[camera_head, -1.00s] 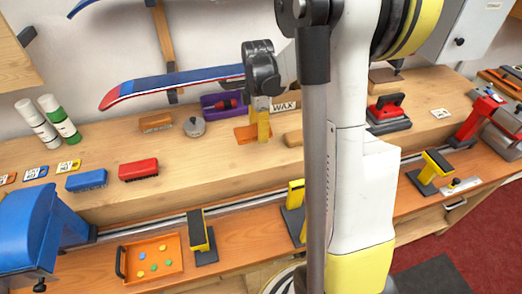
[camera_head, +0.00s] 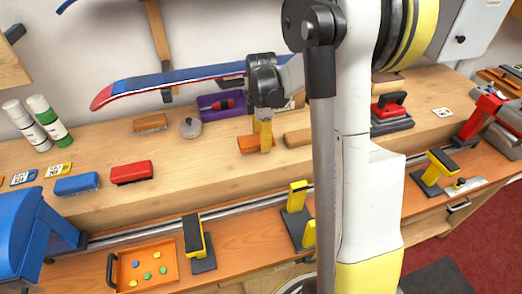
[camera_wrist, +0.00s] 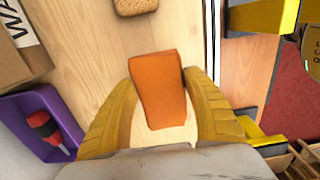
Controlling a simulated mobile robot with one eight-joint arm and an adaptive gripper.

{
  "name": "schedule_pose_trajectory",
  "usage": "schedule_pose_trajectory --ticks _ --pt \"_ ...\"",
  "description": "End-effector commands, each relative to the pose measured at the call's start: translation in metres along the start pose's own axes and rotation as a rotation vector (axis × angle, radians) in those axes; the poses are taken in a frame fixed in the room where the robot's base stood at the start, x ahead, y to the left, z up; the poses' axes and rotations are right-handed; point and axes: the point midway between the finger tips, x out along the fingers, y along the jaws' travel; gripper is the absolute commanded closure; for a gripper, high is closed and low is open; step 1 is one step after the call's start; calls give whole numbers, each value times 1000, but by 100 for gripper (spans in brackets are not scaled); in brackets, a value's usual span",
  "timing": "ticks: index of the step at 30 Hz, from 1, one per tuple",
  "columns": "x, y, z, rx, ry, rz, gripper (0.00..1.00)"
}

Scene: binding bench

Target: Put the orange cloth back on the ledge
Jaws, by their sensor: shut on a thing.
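The orange cloth (camera_wrist: 158,88) is a small folded pad between the two yellow fingers of my gripper (camera_wrist: 158,100) in the wrist view. My gripper is shut on it. In the head view the cloth (camera_head: 248,144) shows beside the yellow fingers (camera_head: 265,135), which hide part of it. It is over the pale wooden ledge (camera_head: 210,160) at the back of the bench. I cannot tell whether it touches the wood.
A purple tray (camera_head: 209,112) with a red-and-black tool lies behind my gripper. A brown block (camera_head: 298,137) is to the right. A grey round-lidded thing (camera_head: 190,127) and a red brush (camera_head: 131,172) stand left. A blue ski (camera_head: 190,77) hangs above. Bare wood lies in front.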

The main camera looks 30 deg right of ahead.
Motion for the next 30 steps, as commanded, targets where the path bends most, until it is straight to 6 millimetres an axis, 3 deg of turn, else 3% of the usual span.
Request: schedule_pose_trajectory --ticks 10,22,23,24,30 --pt "41 2 -2 0 0 0 74" --pt "46 1 -2 1 0 0 74" --pt "45 1 -2 1 0 0 32" --pt "44 1 -2 0 0 0 19" --pt "44 1 -2 0 0 0 19"
